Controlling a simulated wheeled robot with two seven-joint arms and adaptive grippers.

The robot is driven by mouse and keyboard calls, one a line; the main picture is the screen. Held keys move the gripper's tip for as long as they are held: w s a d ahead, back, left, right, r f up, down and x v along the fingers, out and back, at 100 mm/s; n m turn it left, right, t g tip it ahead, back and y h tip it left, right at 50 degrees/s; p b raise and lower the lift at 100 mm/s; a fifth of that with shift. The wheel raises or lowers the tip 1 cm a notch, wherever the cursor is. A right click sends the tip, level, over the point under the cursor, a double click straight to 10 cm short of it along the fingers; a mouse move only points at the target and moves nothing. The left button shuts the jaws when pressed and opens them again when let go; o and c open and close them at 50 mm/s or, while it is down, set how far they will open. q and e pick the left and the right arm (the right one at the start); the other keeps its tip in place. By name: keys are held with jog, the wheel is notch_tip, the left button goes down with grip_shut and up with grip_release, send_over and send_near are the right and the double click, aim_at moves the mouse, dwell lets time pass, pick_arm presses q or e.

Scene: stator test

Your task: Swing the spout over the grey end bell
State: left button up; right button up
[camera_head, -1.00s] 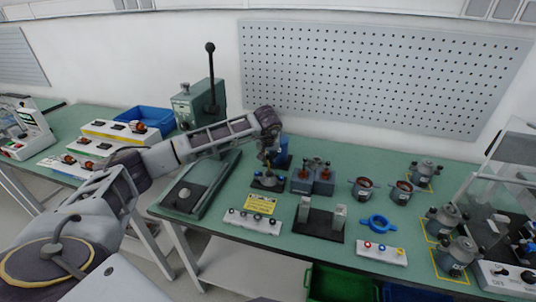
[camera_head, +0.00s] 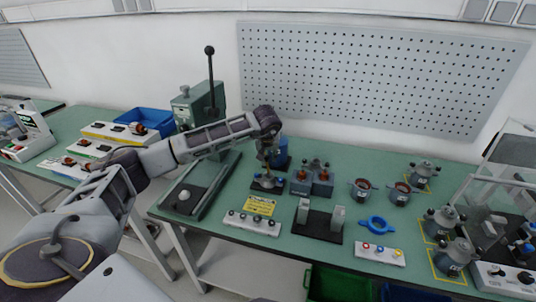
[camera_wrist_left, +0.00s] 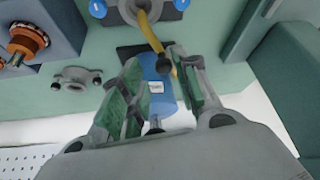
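The yellow spout (camera_wrist_left: 151,33) is a thin curved tube beside a blue body (camera_wrist_left: 158,88) in the left wrist view. Its far end reaches the grey end bell (camera_wrist_left: 129,10), which sits between blue knobs at the top edge and is partly cut off. I cannot tell whether the spout end is centred over it. My left gripper (camera_wrist_left: 154,64) is open, its fingers on either side of the blue body and tube; the right finger is close to the tube, contact unclear. In the head view my left gripper (camera_head: 268,153) hangs above the black fixture (camera_head: 267,183), hiding the spout.
A loose grey eared part (camera_wrist_left: 75,78) lies beside the fixture. A green lever press (camera_head: 197,105) stands on the left.

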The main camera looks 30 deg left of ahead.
pick_arm(q)
jog(key=shift+s+d+r, duration=0.1)
jog(key=shift+s+r, duration=0.15)
jog(key=shift+r, duration=0.3)
jog(key=shift+s+d+r+p, duration=0.1)
jog(key=shift+s+r+p, duration=0.1)
jog(key=shift+r+p, duration=0.3)
jog(key=shift+s+d+r+p, duration=0.2)
jog(key=shift+s+r+p, duration=0.1)
jog(key=shift+r+p, duration=0.25)
jog(key=shift+s+r, duration=0.15)
jog(key=shift+r, duration=0.15)
jog(key=shift+d, duration=0.1)
pick_arm(e)
jog(key=shift+s+d+r, duration=0.3)
jog(key=shift+d+r, duration=0.1)
jog(key=shift+r, duration=0.25)
jog(key=shift+s+d+r, duration=0.3)
jog(key=shift+d+r, duration=0.1)
jog(key=shift+r, duration=0.2)
